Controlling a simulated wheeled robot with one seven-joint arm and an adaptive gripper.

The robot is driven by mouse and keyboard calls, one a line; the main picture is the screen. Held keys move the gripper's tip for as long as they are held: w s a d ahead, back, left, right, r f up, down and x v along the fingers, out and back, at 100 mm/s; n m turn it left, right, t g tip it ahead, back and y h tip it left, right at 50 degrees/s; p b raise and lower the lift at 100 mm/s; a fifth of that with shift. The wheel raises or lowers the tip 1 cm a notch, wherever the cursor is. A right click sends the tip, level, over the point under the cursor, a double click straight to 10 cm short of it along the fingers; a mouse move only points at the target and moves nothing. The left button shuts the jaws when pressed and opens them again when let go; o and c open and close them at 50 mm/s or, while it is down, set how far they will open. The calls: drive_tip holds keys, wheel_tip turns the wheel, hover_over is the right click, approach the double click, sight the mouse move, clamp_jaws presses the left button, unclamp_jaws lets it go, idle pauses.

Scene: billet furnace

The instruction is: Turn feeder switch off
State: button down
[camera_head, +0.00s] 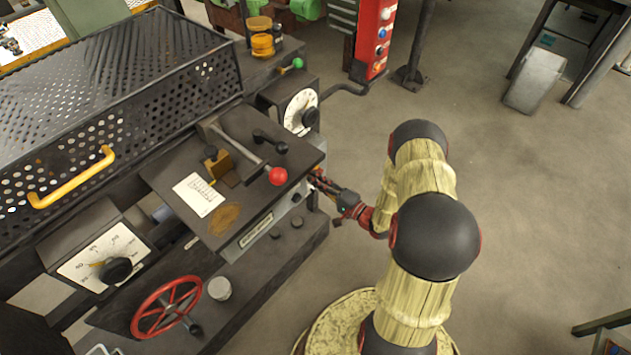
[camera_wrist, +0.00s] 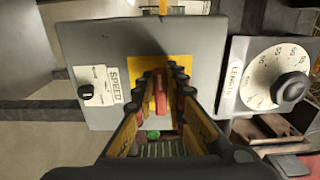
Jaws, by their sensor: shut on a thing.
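The feeder switch appears in the wrist view as a red handle (camera_wrist: 161,98) on a yellow plate (camera_wrist: 152,62). The plate is on the front of a grey box (camera_wrist: 88,48) with a SPEED label. My gripper (camera_wrist: 164,78) has its two dark fingers on either side of the red handle, shut on it. In the head view my gripper (camera_head: 322,184) is at the right side of the machine, just below the tabletop edge. The switch itself is hidden or too small to make out there.
A LENGTH dial (camera_wrist: 275,78) is right of the box, and a small SPEED knob (camera_wrist: 87,92) is left of the handle. A red-knobbed lever (camera_head: 277,176) stands above the tabletop. The floor (camera_head: 490,190) to the right is open.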

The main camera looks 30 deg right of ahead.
drive_tip(key=c, duration=1.8)
unclamp_jaws()
drive_tip(key=v, duration=1.2)
